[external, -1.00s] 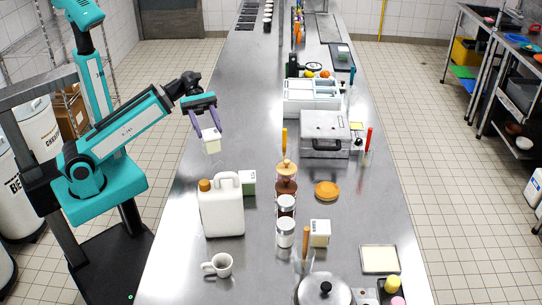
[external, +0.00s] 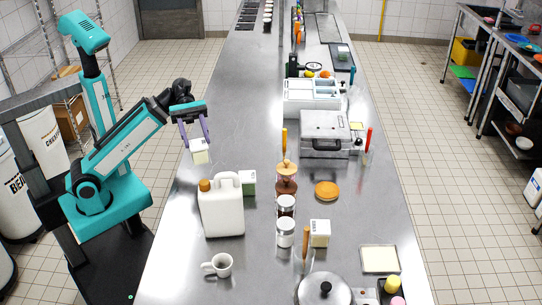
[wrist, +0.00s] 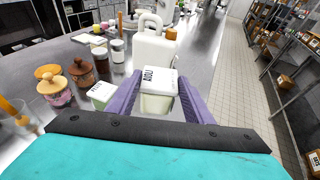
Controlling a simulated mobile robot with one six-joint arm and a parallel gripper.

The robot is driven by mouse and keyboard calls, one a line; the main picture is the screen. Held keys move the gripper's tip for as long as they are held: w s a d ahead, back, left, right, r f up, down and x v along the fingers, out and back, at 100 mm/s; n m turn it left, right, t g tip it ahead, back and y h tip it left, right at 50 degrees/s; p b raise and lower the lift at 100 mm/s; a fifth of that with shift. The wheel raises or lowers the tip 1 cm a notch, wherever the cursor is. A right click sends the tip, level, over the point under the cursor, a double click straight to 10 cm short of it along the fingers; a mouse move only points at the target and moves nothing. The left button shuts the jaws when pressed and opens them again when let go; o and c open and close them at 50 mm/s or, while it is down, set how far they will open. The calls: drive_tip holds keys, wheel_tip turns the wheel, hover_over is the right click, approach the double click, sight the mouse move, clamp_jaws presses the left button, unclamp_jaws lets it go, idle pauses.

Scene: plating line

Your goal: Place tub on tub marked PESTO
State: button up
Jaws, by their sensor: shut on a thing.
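My gripper (external: 197,142) is shut on a pale cream tub (external: 200,157) with a white lid, above the left side of the steel counter. In the wrist view the tub (wrist: 158,102) sits between the purple fingers, with dark lettering on its lid that I cannot read surely. A second cream tub (external: 320,234) stands farther right near the jars. I cannot read which tub says PESTO.
A large white jug (external: 222,212) with an orange cap stands close to the green tub. Jars (external: 286,232), a wooden-lidded jar (external: 286,180) and an orange round thing (external: 327,190) stand to the right. A mug (external: 219,264) is at the front. The counter behind the green tub is clear.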

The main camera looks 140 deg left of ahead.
drive_tip(key=shift+w+r, duration=0.1)
idle(0.3)
drive_tip(key=shift+w+a+r+p, duration=0.1)
drive_tip(key=shift+w+a+p, duration=0.3)
drive_tip(key=shift+p, duration=0.65)
drive_tip(key=w+a+p, duration=0.1)
drive_tip(key=p, duration=0.2)
drive_tip(key=w+a+p, duration=0.2)
drive_tip(key=p, duration=0.2)
drive_tip(key=shift+w+a+f, duration=0.1)
drive_tip(key=shift+w+f, duration=0.1)
drive_tip(key=shift+w, duration=0.05)
drive_tip(key=p, duration=0.3)
drive_tip(key=w+a+p, duration=0.1)
drive_tip(key=p, duration=0.3)
drive_tip(key=shift+w+a+f, duration=0.15)
drive_tip(key=shift+w, duration=0.15)
drive_tip(key=w+a+f+p, duration=0.1)
drive_tip(key=w+a+p, duration=0.4)
drive_tip(key=w, duration=0.1)
drive_tip(key=shift+a, duration=0.15)
drive_tip(key=shift+f, duration=0.2)
